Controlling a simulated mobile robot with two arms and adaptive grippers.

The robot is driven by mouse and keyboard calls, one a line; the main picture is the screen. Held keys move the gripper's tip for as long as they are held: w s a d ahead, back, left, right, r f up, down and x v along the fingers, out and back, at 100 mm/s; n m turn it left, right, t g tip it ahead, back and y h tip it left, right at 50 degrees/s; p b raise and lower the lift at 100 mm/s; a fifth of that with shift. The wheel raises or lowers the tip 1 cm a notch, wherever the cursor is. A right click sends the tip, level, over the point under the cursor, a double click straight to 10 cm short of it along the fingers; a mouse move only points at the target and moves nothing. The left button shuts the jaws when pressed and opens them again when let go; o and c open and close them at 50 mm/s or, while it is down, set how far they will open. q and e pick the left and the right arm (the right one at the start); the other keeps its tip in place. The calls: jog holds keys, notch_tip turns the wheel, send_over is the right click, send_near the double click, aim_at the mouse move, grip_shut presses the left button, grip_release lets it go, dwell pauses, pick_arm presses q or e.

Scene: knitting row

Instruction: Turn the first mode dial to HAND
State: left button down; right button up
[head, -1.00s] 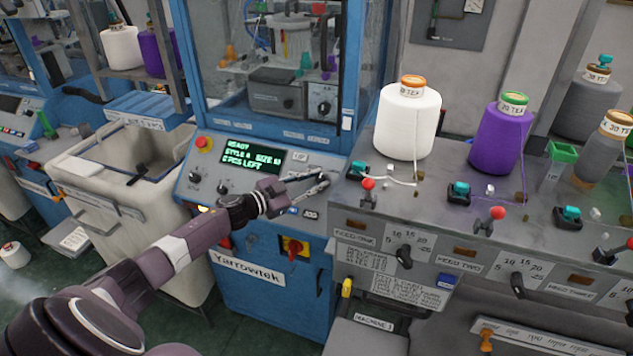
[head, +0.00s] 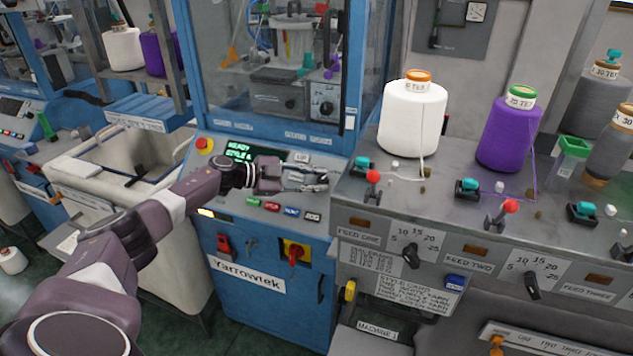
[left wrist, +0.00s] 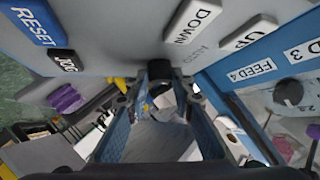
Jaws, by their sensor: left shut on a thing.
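The mode dial shows as a dark round knob (left wrist: 158,70) on the grey panel face in the left wrist view, between the DOWN and JOG buttons. My left gripper (head: 318,181) reaches across the right side of the blue machine's sloped panel (head: 187,181) in the head view. Its fingers (left wrist: 160,84) are closed on the dial in the left wrist view. In the head view the gripper and arm cover part of the panel and its screen (head: 238,152). My right gripper is not in view.
A red button (head: 204,144) and coloured buttons sit close by on the panel. A red-and-yellow switch (head: 295,252) is below. At right, a grey bench (head: 390,197) carries red-tipped levers (head: 373,177), a white cone (head: 411,120) and a purple cone (head: 509,135). A glazed cabinet stands behind.

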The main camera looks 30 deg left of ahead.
pick_arm(q)
jog(key=c, duration=1.7)
grip_release()
jog(key=shift+o, duration=0.2)
jog(key=v, duration=1.2)
